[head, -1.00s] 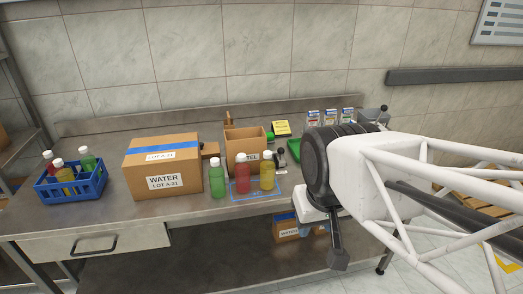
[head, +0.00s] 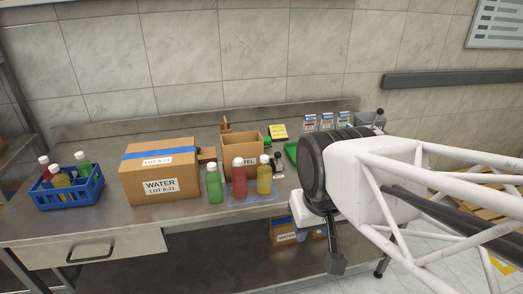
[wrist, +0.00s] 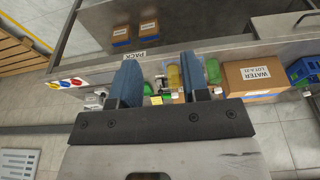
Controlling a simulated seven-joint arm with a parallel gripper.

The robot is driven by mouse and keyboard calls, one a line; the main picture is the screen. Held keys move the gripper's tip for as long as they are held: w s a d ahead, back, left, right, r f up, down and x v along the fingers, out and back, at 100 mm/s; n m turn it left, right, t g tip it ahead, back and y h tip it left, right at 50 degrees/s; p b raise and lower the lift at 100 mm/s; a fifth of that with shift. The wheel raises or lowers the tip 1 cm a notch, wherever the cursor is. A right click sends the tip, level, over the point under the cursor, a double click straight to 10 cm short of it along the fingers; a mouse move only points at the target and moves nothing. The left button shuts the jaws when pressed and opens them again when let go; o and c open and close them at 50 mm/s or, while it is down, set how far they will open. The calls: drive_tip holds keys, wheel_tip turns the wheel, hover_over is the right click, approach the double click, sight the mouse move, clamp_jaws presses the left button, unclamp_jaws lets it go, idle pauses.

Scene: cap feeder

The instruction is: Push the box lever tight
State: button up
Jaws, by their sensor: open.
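A small lever with a black knob (head: 277,156) stands on the bench, right of an open cardboard box (head: 243,158) and behind a yellow bottle (head: 264,180). A second black-knobbed lever (head: 380,113) shows at a grey container (head: 372,122) at the back right. I cannot tell from the views which is the box lever. In the wrist view, my gripper (wrist: 159,85) is open, its two blue fingers apart with nothing held between them. It is above the bench, apart from both levers. The head view shows mostly my white arm and dark wrist, partly hiding the bench's right end.
Green (head: 213,184) and red (head: 239,179) bottles stand beside the yellow one, near a blue outlined area (head: 252,198). A closed WATER box (head: 160,187) and blue bottle crate (head: 67,193) are left. A green tray (head: 291,151) and small cartons (head: 326,122) are behind my arm.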

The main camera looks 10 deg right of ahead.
drive_tip(key=shift+w, duration=0.1)
drive_tip(key=c, duration=0.5)
drive_tip(key=shift+w+r, duration=0.1)
drive_tip(key=shift+w, duration=0.1)
drive_tip(key=shift+c, duration=1.1)
drive_tip(key=shift+w+r+m, duration=0.1)
drive_tip(key=shift+w+m, duration=0.2)
drive_tip(key=shift+w, duration=0.05)
clamp_jaws()
drive_tip(key=w+d+f+m+g+y, duration=0.1)
drive_tip(key=w+d+m+y, duration=0.15)
drive_tip(key=w, duration=0.75)
drive_tip(key=w+d+f+m+g+y, duration=0.1)
drive_tip(key=w+d+m+y, duration=0.2)
drive_tip(key=w, duration=0.7)
drive_tip(key=w+d+m+g+y, duration=0.1)
drive_tip(key=w+m+g+y, duration=0.3)
drive_tip(key=w, duration=0.6)
drive_tip(key=w+d+f+m+t+y, duration=0.3)
drive_tip(key=w+d+f+m, duration=0.2)
drive_tip(key=w+d+f, duration=0.3)
drive_tip(key=w+d+f+m+t+y, duration=0.3)
drive_tip(key=w+d+f+m, duration=0.2)
drive_tip(key=w+d+f, duration=0.4)
drive_tip(key=w+d, duration=0.4)
drive_tip(key=shift+w+f, duration=0.15)
drive_tip(key=shift+w, duration=0.25)
drive_tip(key=shift+d, duration=0.1)
